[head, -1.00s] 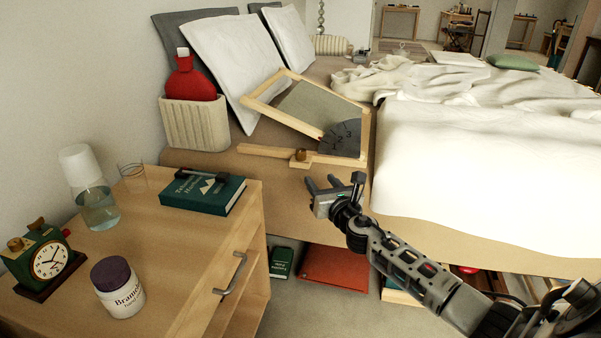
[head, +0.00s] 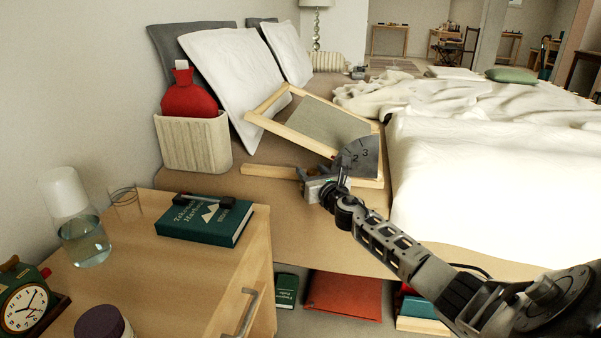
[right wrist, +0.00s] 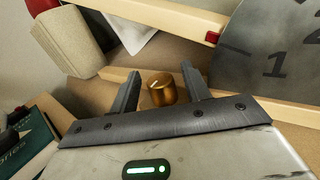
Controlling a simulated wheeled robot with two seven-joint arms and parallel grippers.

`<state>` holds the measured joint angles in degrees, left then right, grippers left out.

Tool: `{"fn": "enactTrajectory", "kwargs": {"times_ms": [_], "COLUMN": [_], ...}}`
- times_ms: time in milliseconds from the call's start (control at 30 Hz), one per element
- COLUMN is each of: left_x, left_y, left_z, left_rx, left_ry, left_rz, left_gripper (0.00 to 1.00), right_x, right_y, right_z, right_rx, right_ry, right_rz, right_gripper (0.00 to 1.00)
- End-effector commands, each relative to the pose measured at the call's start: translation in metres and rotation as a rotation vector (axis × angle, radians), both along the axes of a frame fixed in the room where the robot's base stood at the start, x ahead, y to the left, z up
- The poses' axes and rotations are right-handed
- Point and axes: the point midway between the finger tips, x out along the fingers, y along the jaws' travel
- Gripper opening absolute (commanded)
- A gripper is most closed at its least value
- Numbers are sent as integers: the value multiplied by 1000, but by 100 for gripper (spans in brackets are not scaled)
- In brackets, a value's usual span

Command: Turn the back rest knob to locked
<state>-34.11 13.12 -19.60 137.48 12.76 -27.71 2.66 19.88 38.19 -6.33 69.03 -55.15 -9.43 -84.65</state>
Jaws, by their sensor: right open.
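The back rest (head: 322,122) is a tilted wooden frame with a grey panel on the bed, with a dark numbered dial plate (head: 362,155) at its lower right. A wooden base bar (head: 268,171) lies below it. The brass knob (right wrist: 161,88) shows in the right wrist view with a pale pointer line on its top. My right gripper (right wrist: 160,90) is open, its two fingers on either side of the knob; I cannot tell whether they touch it. In the head view my right gripper (head: 318,180) hides the knob. My left gripper is not in view.
A nightstand (head: 150,275) at the left holds a green book (head: 205,220), a carafe (head: 80,235) and a clock (head: 25,308). A ribbed box (head: 193,143) with a red bottle stands beside the pillows. White bedding (head: 480,190) fills the right.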

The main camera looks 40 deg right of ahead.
Motion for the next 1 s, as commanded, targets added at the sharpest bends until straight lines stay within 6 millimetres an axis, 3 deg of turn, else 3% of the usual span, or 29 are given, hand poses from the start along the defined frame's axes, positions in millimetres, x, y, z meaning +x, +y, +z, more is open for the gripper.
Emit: {"fn": "enactTrajectory", "kwargs": {"times_ms": [333,500,1000], "left_x": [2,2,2], "left_y": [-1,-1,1], "left_z": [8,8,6], "left_rx": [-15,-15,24], "left_ry": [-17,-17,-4], "left_rz": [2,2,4], "left_gripper": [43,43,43], "right_x": [0,0,1], "right_y": [-3,-3,-1], "right_z": [0,0,2], "right_rx": [0,0,2], "right_ry": [0,0,1], "right_rz": [-2,-2,-115], "right_gripper": [47,4,5]}}
